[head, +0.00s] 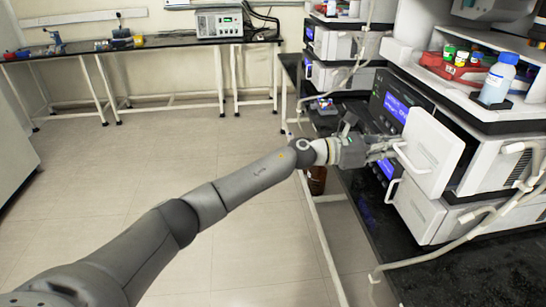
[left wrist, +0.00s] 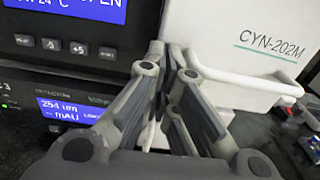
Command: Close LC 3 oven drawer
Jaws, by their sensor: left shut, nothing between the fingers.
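The oven drawer has a white front panel (head: 433,150) with a white loop handle (head: 408,160) in the head view. The panel stands out from the instrument stack at the right, so the drawer is open. In the left wrist view the white front (left wrist: 235,30) bears the label "CYN-202M", with a white bar handle (left wrist: 255,85) below it. My left gripper (head: 390,146) is shut and empty, close beside the panel's left edge and handle. Its fingers (left wrist: 170,62) overlap the panel's left edge in the left wrist view; contact cannot be told. My right gripper is not in view.
A dark display (left wrist: 75,12) reading "OPEN" is beside the drawer. A similar white panel (head: 418,211) is below it. White tubing (head: 440,257) crosses the black bench. A blue-capped bottle (head: 497,80) and a red tray (head: 455,67) stand above. Floor at left is clear.

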